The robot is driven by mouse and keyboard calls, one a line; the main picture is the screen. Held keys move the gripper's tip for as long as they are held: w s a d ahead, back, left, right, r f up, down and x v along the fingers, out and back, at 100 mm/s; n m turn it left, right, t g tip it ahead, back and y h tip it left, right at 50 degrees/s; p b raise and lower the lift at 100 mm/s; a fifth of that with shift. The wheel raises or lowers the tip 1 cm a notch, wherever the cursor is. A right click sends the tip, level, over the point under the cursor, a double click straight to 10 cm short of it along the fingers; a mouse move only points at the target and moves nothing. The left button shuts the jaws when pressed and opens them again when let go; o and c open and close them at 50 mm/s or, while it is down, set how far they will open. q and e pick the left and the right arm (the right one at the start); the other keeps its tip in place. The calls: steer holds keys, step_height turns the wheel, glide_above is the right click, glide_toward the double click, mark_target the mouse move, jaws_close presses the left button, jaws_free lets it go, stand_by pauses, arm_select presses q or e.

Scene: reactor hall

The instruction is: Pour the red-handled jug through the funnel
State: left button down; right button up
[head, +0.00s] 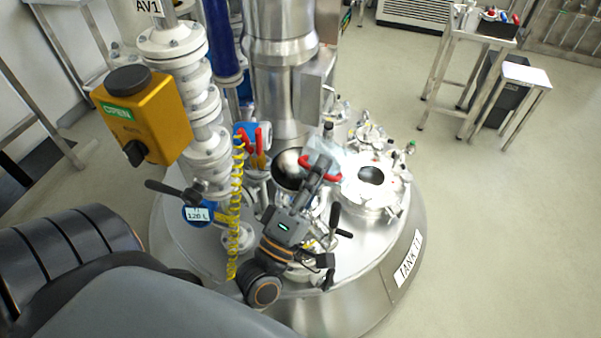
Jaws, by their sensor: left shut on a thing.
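My left gripper (318,172) reaches over the tank top and is shut on the red handle of a clear jug (325,154). The jug is small in view and partly covered by the gripper; its tilt and contents cannot be told. A round steel bowl with a dark inside, which looks like the funnel (288,166), stands just left of the jug, by the thick steel column. I cannot tell whether the jug's rim is over it. My right gripper is not in view.
The tank (386,262) has a round open port (370,175) right of the jug. A yellow valve actuator (142,112), white flanged pipes and a yellow coiled hose (235,205) stand close on the left. A steel table (470,40) stands far right.

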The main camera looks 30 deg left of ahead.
mark_target(337, 179)
arm_select(q)
steer(key=d+m+h+p, duration=0.1)
steer(key=m, duration=0.1)
steer(key=d+m+h+p, duration=0.1)
steer(key=m+h, duration=0.1)
steer(key=d+r+m+g+h+p, duration=0.1)
steer(key=m, duration=0.1)
steer(key=shift+d+m, duration=0.15)
steer(key=shift+m, duration=0.25)
steer(key=d+f+m+g+h+p, duration=0.2)
steer(key=d+m+g+p, duration=0.4)
steer(key=m+p, duration=0.8)
steer(key=shift+w+f+m+h+p, duration=0.25)
steer(key=shift+f+h+p, duration=0.2)
steer(key=shift+f, duration=0.25)
steer(key=shift+a, duration=0.1)
